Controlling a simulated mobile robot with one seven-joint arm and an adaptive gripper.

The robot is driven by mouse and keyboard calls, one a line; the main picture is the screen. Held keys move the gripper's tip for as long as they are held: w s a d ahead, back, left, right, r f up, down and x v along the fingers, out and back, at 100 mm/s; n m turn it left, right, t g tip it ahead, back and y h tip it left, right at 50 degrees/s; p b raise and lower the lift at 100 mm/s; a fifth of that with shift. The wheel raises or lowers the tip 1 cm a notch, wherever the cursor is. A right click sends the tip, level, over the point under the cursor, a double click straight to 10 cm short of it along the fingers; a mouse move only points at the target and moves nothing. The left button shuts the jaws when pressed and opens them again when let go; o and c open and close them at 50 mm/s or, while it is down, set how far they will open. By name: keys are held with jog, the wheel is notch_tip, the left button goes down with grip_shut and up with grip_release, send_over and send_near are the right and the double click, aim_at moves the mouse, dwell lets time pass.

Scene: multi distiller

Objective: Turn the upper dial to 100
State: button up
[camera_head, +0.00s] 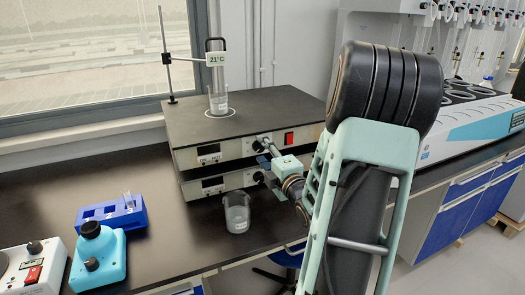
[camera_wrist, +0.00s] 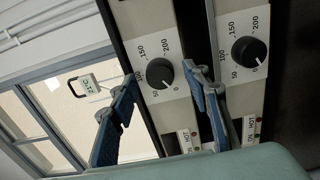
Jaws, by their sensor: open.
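The upper dial (camera_wrist: 160,73) is a round black knob on the pale front panel of the upper hotplate (camera_head: 240,105). The picture is turned in the wrist view, so this dial is the left one. Printed numbers ring it; I cannot read its pointer setting surely. My gripper (camera_head: 264,151) is in front of the stacked hotplates; in the wrist view my gripper (camera_wrist: 163,100) is open, with one blue-padded finger on each side of the upper dial. I see no clear contact. In the head view, my gripper partly hides the knobs.
The lower hotplate's dial (camera_wrist: 249,51) is right of my right finger in the wrist view. A glass beaker (camera_head: 237,212) stands in front of the hotplates; another beaker (camera_head: 218,102) is on top. A red switch (camera_head: 289,138) is right of the upper dial.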

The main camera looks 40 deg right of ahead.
jog(key=shift+w, duration=0.3)
jog(key=c, duration=1.2)
jog(key=shift+o, duration=0.2)
